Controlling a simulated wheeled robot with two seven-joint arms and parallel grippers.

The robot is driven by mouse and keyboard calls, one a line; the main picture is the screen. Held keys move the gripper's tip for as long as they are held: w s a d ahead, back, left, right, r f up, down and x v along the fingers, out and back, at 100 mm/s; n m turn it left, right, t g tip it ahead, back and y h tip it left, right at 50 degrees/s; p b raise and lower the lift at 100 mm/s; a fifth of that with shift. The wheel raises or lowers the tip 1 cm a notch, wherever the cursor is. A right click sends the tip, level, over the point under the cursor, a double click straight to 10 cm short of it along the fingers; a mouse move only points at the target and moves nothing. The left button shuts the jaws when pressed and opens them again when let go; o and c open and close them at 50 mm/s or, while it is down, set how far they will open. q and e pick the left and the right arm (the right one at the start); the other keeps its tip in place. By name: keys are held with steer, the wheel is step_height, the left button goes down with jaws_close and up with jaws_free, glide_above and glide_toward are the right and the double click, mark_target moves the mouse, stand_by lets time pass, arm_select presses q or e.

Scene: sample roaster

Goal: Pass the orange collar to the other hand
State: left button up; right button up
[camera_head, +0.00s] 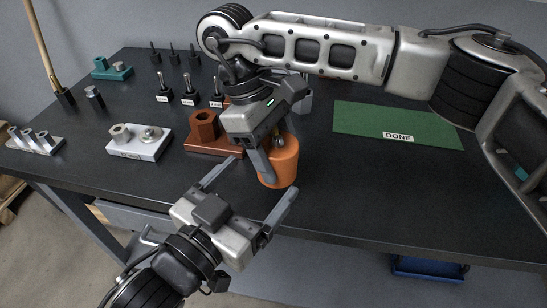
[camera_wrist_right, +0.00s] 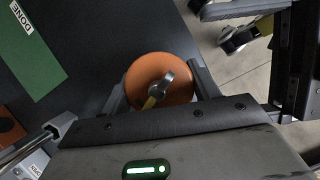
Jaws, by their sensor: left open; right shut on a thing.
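The orange collar (camera_head: 284,163) is a thick tapered ring above the front part of the black table. My right gripper (camera_head: 272,160) comes down from above and is shut on it. In the right wrist view the collar (camera_wrist_right: 150,68) sits between the fingers, with a grey and brass piece across its middle. My left gripper (camera_head: 262,178) is open at the table's front edge, pointing at the collar. Its two fingers lie to the left and to the lower right of the collar. I cannot tell whether they touch it. Part of the collar is hidden by a right finger.
A rust-brown fixture (camera_head: 212,148) stands just left of the collar. A white block (camera_head: 137,143) and upright labelled pieces (camera_head: 190,98) are further left. A green DONE mat (camera_head: 395,125) lies to the right. The table front right is clear.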

mark_target(280, 153)
arm_select(q)
steer(key=x, duration=0.7)
steer(key=shift+w+d, duration=0.2)
steer(key=shift+w, duration=0.05)
steer(key=c, duration=1.4)
steer(key=shift+s+d, duration=0.1)
arm_select(e)
steer(key=o, duration=1.3)
arm_select(q)
steer(key=shift+r, duration=0.1)
arm_select(e)
steer(key=shift+o, duration=0.9)
steer(key=shift+s+a, duration=0.1)
